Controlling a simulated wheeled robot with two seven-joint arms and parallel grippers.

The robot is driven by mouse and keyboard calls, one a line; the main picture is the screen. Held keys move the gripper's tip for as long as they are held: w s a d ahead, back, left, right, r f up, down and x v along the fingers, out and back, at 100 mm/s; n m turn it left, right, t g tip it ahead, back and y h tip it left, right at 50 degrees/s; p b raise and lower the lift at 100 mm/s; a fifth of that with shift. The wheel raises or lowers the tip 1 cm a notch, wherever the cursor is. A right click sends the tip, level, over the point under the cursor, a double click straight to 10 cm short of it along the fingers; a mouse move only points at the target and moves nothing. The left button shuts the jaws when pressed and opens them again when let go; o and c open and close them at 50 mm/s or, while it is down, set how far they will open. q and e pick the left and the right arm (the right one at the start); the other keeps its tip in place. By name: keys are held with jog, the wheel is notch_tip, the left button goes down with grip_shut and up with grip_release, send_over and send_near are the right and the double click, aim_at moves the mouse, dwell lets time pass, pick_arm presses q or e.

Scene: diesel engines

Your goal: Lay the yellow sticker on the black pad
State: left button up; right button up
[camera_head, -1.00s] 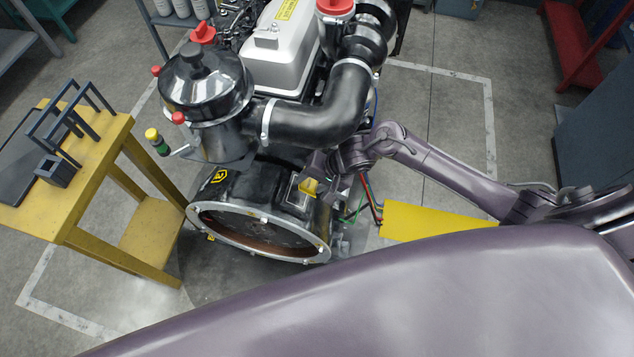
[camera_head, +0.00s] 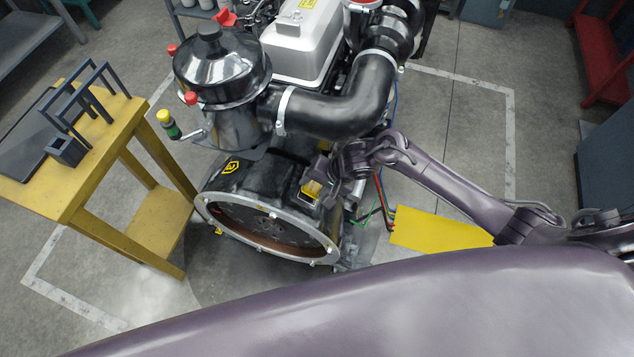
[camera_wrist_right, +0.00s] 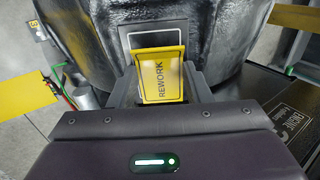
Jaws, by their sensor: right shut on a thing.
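The yellow sticker (camera_wrist_right: 160,76), a small plate marked REWORK, is between the fingers of my right gripper (camera_wrist_right: 160,92), which is shut on it. In the head view the sticker (camera_head: 312,188) shows as a small yellow patch at the tip of my right gripper (camera_head: 318,186). The black pad (camera_wrist_right: 150,38) has a pale outline and lies on the dark engine housing. The sticker's far edge overlaps the pad's lower part in the right wrist view; I cannot tell whether they touch. My left gripper is not in view.
The engine (camera_head: 300,95), with its thick black hose (camera_head: 345,105), stands just above and behind my right gripper. Coloured cables (camera_head: 382,205) and a yellow panel (camera_head: 440,232) are to the right. A yellow table (camera_head: 60,190) with a dark rack stands at left.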

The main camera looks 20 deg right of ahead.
jog(key=o, duration=1.7)
jog(key=p+v, duration=0.7)
jog(key=p, duration=0.2)
dwell(0.8)
